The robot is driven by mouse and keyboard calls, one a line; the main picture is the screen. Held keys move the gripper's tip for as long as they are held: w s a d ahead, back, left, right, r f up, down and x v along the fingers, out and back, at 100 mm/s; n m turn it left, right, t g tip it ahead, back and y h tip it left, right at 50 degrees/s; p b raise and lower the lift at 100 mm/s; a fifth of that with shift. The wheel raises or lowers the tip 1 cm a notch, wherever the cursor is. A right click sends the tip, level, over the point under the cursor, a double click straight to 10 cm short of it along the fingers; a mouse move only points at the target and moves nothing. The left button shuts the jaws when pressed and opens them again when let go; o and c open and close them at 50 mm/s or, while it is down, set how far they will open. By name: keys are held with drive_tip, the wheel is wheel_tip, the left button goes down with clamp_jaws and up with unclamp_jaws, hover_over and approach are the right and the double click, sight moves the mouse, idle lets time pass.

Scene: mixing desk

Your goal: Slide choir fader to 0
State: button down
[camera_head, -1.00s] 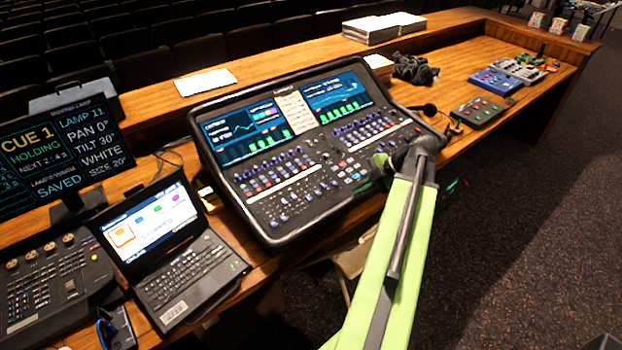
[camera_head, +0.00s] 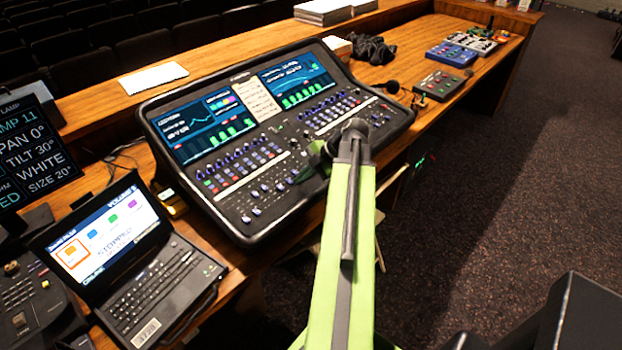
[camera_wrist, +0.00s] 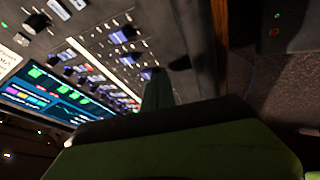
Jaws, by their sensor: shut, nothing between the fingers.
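The mixing console (camera_head: 185,215) stands on the wooden desk, with lit screens at its back and rows of knobs and faders in front. Its labels are too small to read, so I cannot tell which control is the choir fader. One group of faders (camera_head: 262,195) lies on the lower left of its panel. My green arm reaches up to the console's front right. My gripper (camera_wrist: 158,78) is shut and empty, close over the panel near the front edge in the wrist view. Knobs and faders (camera_wrist: 122,35) show beside and beyond it. I cannot tell whether the fingertips touch any control.
A laptop (camera_head: 165,285) stands left of the console, with a lighting monitor (camera_head: 35,150) behind it. A microphone (camera_head: 390,88) and a small pedal box (camera_head: 438,86) lie to the right. Blue and grey devices (camera_head: 468,42) sit farther right. Dark carpet on the right is open.

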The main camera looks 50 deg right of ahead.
drive_tip(key=shift+w+a+f, duration=0.2)
drive_tip(key=shift+w+f, duration=0.1)
drive_tip(key=shift+f, duration=0.2)
drive_tip(key=w, duration=0.5)
drive_tip(key=shift+w+d+r, duration=0.15)
drive_tip(key=shift+d+r, duration=0.05)
drive_tip(key=shift+r, duration=0.15)
